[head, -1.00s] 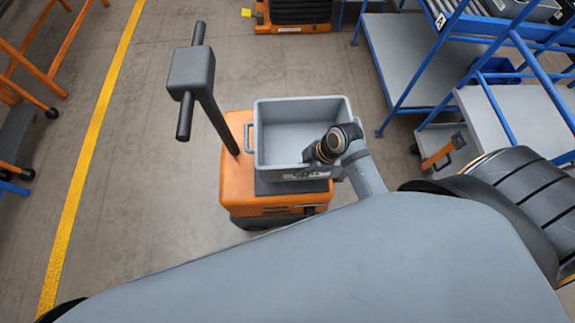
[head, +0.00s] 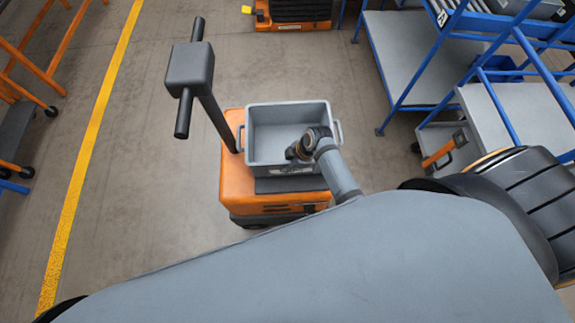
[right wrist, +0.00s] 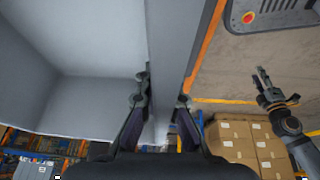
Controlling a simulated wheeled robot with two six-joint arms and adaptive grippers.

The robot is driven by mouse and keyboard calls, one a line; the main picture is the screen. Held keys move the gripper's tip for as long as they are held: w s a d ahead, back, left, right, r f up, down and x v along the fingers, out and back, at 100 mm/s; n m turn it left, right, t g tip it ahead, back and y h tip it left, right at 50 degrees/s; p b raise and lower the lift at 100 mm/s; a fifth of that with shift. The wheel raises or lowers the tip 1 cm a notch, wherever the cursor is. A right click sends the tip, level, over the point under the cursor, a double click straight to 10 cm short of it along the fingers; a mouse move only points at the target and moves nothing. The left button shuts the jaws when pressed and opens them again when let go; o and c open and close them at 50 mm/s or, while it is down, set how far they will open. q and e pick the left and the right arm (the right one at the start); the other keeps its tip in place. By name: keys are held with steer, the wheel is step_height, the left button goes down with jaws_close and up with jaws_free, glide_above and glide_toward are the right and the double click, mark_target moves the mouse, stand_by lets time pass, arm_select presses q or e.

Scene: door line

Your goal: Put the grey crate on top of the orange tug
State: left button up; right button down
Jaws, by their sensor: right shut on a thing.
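The grey crate (head: 287,113) is open-topped and looks empty, with handles at both ends. In the head view it is upright over the orange tug (head: 232,180), above the dark pad on the tug's deck; I cannot tell whether it touches. The tug's dark tiller (head: 190,68) rises left of the crate. My right gripper (head: 296,152) is at the crate's near side. In the right wrist view its fingers (right wrist: 164,92) are shut on the crate wall. Another arm's gripper, seemingly my left (right wrist: 264,82), shows small at the right of that view; its opening is unclear.
Blue-framed racks with grey shelves (head: 400,50) stand at the right. A yellow floor line (head: 85,165) and orange frames (head: 35,65) are at the left. Another orange machine (head: 293,27) is at the back. Floor around the tug's left and far sides is clear.

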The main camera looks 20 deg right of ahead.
steer(key=shift+r, duration=0.1)
steer(key=c, duration=1.9)
jaws_free()
steer(key=o, duration=0.4)
steer(key=shift+s, duration=0.1)
steer(key=p+v, duration=0.1)
steer(key=v, duration=1.1)
